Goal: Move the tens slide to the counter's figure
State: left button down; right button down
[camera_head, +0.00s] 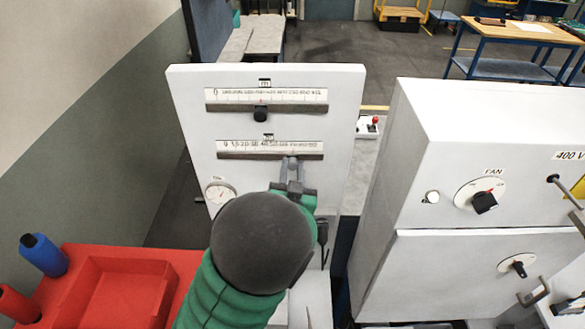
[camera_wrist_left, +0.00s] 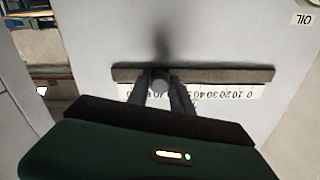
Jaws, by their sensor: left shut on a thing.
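The tens slide (camera_head: 291,161) is a small round grey knob on the lower slot of the white panel. It also shows in the left wrist view (camera_wrist_left: 160,84). My left gripper (camera_head: 290,176) is shut on this knob, with a finger on either side. In the left wrist view my fingers (camera_wrist_left: 160,90) reach up to the slot. The lower scale (camera_head: 270,143) starts at 0 on the left. The knob is right of the scale's middle; the exact mark is hard to read. I cannot make out a counter's figure. My right gripper is not in view.
An upper scale (camera_head: 265,95) has its own black knob (camera_head: 260,114). A round dial gauge (camera_head: 220,191) is at the panel's lower left. A red tray (camera_head: 120,262) stands lower left. A grey cabinet (camera_head: 490,160) with a FAN knob (camera_head: 484,202) stands right.

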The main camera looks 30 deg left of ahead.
pick_arm(q)
jog(key=shift+f, duration=0.1)
dwell(0.4)
jog(key=shift+d+b, duration=0.1)
jog(key=shift+b, duration=0.25)
jog(key=c, duration=1.1)
grip_release()
jog(key=shift+c, duration=0.2)
